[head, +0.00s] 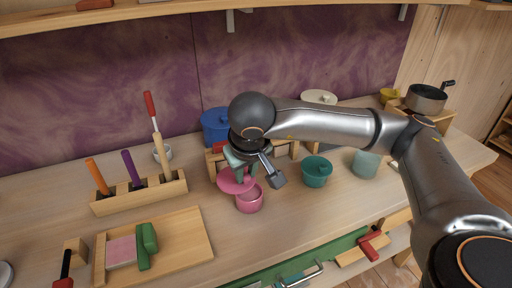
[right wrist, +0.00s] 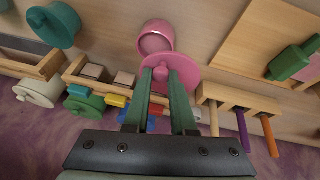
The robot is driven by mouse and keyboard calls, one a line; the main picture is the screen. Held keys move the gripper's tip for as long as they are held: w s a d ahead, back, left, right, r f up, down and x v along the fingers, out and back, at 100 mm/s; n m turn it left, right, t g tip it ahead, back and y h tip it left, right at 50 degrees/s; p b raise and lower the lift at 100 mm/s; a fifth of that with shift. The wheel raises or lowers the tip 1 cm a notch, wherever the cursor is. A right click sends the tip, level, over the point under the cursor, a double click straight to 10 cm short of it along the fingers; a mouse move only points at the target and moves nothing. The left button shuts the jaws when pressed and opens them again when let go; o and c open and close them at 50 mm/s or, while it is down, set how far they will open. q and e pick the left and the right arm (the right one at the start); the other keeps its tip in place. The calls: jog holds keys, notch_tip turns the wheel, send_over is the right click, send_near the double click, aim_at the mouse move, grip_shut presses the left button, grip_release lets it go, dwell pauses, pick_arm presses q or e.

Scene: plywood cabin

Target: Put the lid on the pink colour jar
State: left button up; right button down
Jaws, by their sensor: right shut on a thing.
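The pink jar (head: 250,202) stands open on the workbench, its mouth facing up. The jar also shows in the right wrist view (right wrist: 154,37), with its hollow inside visible. The pink lid (head: 230,184) is a flat disc with a knob. My right gripper (head: 240,175) is shut on the lid's knob, which sits between the fingertips in the right wrist view (right wrist: 162,73). The lid is beside the jar's mouth, at its upper left in the head view, and partly overlaps it there. I cannot tell whether they touch. My left gripper is not in view.
A teal lidded jar (head: 316,172) stands right of the pink jar, and a pale green jar (head: 366,163) further right. A blue pot (head: 215,126) and a wooden rack are behind. A tool block (head: 140,194) and a wooden board (head: 190,237) are left. Bare bench lies in front.

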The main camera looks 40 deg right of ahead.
jog(key=shift+w+d+f+b, duration=0.2)
jog(key=shift+d+f+b, duration=0.65)
jog(key=shift+d+f, duration=1.1)
jog(key=shift+f, duration=0.35)
pick_arm(q)
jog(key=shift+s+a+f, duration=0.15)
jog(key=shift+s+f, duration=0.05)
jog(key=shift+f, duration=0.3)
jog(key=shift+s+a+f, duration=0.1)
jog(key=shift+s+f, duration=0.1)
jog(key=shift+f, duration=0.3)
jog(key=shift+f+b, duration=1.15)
jog(key=shift+b, duration=0.2)
pick_arm(e)
jog(key=shift+f, duration=0.95)
jog(key=c, duration=0.7)
grip_release()
